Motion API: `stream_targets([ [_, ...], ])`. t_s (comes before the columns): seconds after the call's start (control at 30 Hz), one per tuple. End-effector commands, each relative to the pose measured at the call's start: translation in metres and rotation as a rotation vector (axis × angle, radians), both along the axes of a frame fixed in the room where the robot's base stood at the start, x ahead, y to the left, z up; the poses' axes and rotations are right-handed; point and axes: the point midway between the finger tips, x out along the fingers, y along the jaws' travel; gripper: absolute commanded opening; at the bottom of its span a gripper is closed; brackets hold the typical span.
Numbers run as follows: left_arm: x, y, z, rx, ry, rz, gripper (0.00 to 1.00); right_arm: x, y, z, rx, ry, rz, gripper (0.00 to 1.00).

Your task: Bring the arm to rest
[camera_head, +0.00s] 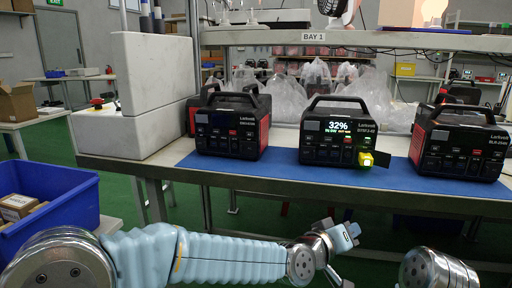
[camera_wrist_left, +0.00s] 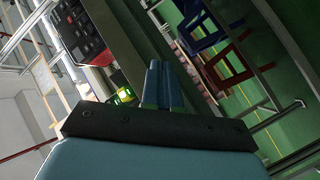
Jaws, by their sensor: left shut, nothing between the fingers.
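My left arm (camera_head: 215,258) comes in from the left, low in front of the bench, in a ribbed light-blue sleeve. It ends in a metal wrist joint and a pale end part below the bench's front edge. In the left wrist view my left gripper (camera_wrist_left: 163,64) shows two blue fingers lying together, shut and empty. In the head view its fingertips are hard to make out. At the lower right a metal joint of mine (camera_head: 435,271) shows; my right gripper is not in view.
Power stations (camera_head: 232,127) stand on a blue mat (camera_head: 275,172) on the bench. The middle one (camera_head: 338,134) reads 32% and has a lit yellow plug (camera_head: 367,160) in its front. A blue bin (camera_head: 72,192) stands left. Green floor is open below the bench.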

Motion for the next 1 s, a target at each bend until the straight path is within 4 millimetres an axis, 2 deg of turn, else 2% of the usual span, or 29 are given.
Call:
stream_targets([
  [0.03, 0.009, 0.013, -0.023, 0.038, 0.029, 0.018, 0.0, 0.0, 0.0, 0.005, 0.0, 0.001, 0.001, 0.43],
  [0.07, 0.013, 0.02, -0.038, 0.061, 0.046, 0.027, 0.0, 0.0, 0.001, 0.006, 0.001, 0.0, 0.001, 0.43],
  [0.17, 0.026, 0.057, -0.098, 0.157, 0.12, 0.062, 0.0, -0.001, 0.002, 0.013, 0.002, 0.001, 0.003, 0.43],
  [0.2, 0.028, 0.075, -0.127, 0.201, 0.159, 0.075, 0.0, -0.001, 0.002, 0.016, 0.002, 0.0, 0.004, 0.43],
  [0.27, 0.027, 0.106, -0.171, 0.267, 0.225, 0.095, 0.0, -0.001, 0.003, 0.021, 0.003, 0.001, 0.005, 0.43],
  [0.33, 0.018, 0.143, -0.221, 0.341, 0.307, 0.11, 0.0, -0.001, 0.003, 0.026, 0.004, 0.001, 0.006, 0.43],
  [0.4, -0.001, 0.18, -0.267, 0.41, 0.396, 0.118, 0.0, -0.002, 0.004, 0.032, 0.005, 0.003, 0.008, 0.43],
  [0.47, -0.023, 0.212, -0.303, 0.464, 0.48, 0.121, 0.0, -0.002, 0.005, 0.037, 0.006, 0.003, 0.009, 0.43],
  [0.5, -0.041, 0.231, -0.325, 0.497, 0.536, 0.119, 0.0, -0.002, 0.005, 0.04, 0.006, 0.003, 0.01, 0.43],
  [0.6, -0.093, 0.274, -0.367, 0.558, 0.674, 0.106, 0.0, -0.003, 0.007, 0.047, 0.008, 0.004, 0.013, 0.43],
  [0.7, -0.141, 0.302, -0.392, 0.595, 0.791, 0.086, 0.0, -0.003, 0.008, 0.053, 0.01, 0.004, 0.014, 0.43],
  [0.8, -0.176, 0.318, -0.405, 0.612, 0.868, 0.067, 0.0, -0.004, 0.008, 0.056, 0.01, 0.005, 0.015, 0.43],
  [0.9, -0.195, 0.325, -0.41, 0.619, 0.908, 0.057, 0.0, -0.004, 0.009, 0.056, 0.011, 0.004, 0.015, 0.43],
  [1.0, -0.2, 0.327, -0.412, 0.621, 0.918, 0.054, 0.0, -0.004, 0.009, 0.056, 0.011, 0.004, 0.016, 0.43],
])
